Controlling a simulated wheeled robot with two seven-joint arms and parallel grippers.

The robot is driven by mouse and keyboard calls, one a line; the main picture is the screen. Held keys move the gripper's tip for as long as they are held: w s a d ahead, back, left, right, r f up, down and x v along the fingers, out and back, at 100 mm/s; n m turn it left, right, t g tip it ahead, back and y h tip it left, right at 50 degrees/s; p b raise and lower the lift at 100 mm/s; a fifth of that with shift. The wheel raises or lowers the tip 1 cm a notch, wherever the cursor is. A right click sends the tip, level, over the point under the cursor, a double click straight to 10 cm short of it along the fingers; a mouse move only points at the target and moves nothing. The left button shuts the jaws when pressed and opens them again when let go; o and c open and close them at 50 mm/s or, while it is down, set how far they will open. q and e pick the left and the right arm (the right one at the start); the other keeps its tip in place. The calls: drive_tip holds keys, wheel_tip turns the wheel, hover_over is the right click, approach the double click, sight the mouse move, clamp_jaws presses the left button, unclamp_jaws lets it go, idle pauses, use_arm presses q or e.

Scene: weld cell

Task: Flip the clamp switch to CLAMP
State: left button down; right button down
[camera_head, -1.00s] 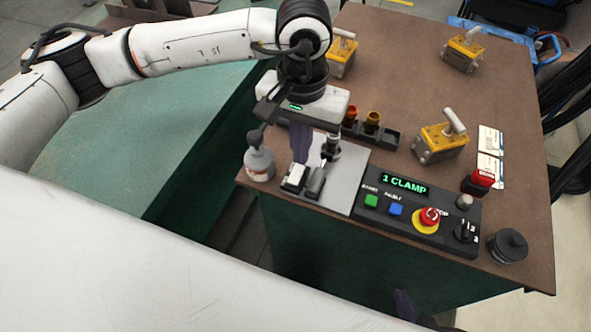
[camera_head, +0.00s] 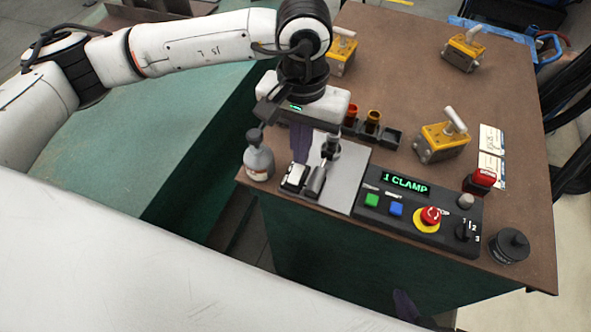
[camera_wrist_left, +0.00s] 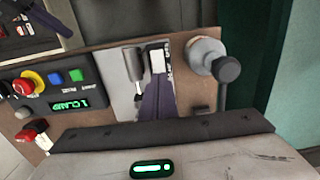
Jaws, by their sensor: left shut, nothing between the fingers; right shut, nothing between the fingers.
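On a grey plate (camera_head: 343,188) at the table's front edge stand a white-and-black block (camera_head: 295,177) and a lever with a dark cylindrical handle (camera_head: 331,146). I cannot tell which is the clamp switch, or its position. In the left wrist view the block (camera_wrist_left: 157,60) and handle (camera_wrist_left: 134,64) stand side by side. My left gripper (camera_head: 301,155) is shut and empty, its purple fingers pointing down close behind the block; contact is unclear. The panel display (camera_head: 405,183) reads "1 CLAMP". The purple tip of my right gripper (camera_head: 404,305) shows low at the bottom, mostly hidden.
A grey bottle (camera_head: 259,162) stands left of the plate. The control panel (camera_head: 390,226) to the right has green and blue buttons, a red emergency stop (camera_head: 431,216) and a selector knob. Yellow clamp blocks (camera_head: 440,142), a red-capped item (camera_head: 480,181) and a black jar (camera_head: 508,246) stand around.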

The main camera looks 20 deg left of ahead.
use_arm(q)
drive_tip(key=shift+f+b, duration=0.55)
drive_tip(key=shift+b, duration=0.05)
idle(0.3)
wheel_tip(320, 180, up, 7)
drive_tip(key=p, duration=0.2)
drive_tip(key=shift+p, duration=0.35)
idle(0.6)
